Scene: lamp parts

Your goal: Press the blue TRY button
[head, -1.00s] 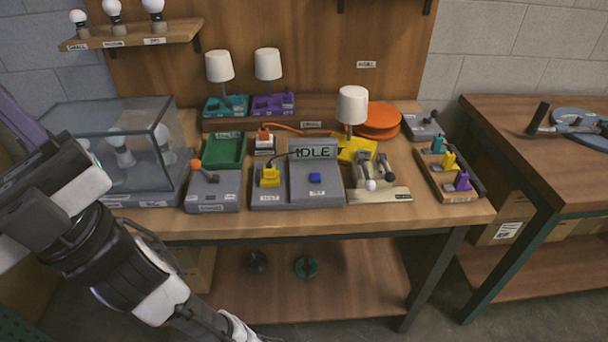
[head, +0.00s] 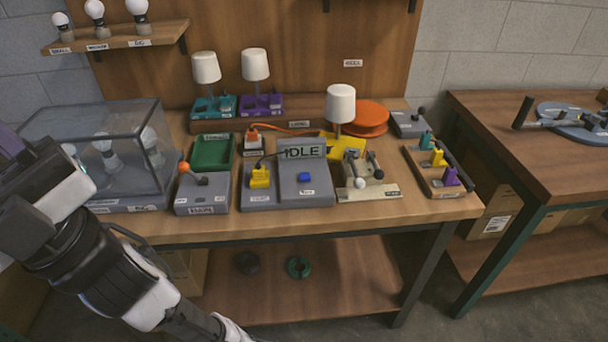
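The blue button (head: 304,177) is a small raised block on the sloped right half of a grey console (head: 305,195). The label below it is too small to read clearly. A display (head: 303,152) behind the button reads "IDLE". A yellow plug (head: 260,177) with a dark cable sits on the console's left half. My arm comes up from the bottom and runs out at the left edge, well apart from the console. Nothing covers the button.
A glass case (head: 95,150) stands at left, beside a box with an orange-knobbed lever (head: 184,168). A yellow-based lamp (head: 341,103) and a white-knobbed lever fixture (head: 360,183) stand right of the console. The space above the button is clear.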

